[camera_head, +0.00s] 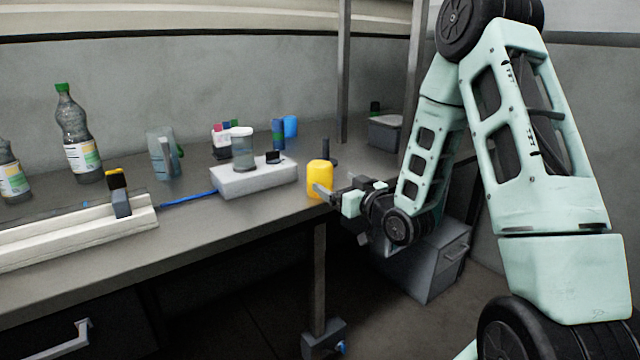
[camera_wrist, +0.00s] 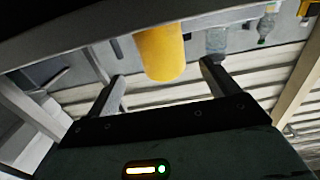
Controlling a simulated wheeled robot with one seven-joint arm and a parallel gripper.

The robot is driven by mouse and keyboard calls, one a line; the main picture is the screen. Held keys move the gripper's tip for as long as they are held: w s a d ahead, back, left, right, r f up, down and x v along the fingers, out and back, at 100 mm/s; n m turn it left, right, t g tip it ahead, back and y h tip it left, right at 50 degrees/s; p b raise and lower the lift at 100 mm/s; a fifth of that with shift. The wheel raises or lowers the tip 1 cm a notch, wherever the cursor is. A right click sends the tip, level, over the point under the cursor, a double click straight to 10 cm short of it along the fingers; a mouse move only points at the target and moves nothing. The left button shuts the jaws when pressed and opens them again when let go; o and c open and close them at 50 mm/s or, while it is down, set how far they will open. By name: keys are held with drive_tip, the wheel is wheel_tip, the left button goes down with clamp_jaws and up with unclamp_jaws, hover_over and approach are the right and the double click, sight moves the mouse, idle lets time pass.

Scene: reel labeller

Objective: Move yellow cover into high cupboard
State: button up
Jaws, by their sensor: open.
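The yellow cover (camera_head: 319,177) stands upright at the front edge of the grey bench, right of the white power block. My gripper (camera_head: 324,192) is at the cover's right side, level with its lower part. In the wrist view the yellow cover (camera_wrist: 160,52) appears between and beyond the two open fingers (camera_wrist: 160,85), with a gap on both sides. The fingers do not hold it. The high cupboard cannot be made out in either view.
A white block (camera_head: 254,180) with a clear jar (camera_head: 242,150) stands left of the cover. A dark post (camera_head: 326,148) stands close behind it. Metal uprights (camera_head: 343,70) rise from the bench. Bottles (camera_head: 75,135) stand at the left. A grey drawer unit (camera_head: 432,262) is below my arm.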

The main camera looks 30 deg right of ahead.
sight(329, 176)
drive_tip(key=shift+w+a+r+p, duration=0.15)
drive_tip(key=shift+w+p, duration=0.05)
drive_tip(key=shift+w, duration=1.4)
drive_tip(key=shift+w+a+r+p, duration=0.15)
drive_tip(key=shift+w+p, duration=0.05)
drive_tip(key=shift+w, duration=1.4)
drive_tip(key=c, duration=1.1)
drive_tip(key=shift+r, duration=0.15)
wheel_tip(329, 176, up, 10)
drive_tip(key=shift+a+f+p, duration=0.1)
drive_tip(key=shift+p, duration=0.5)
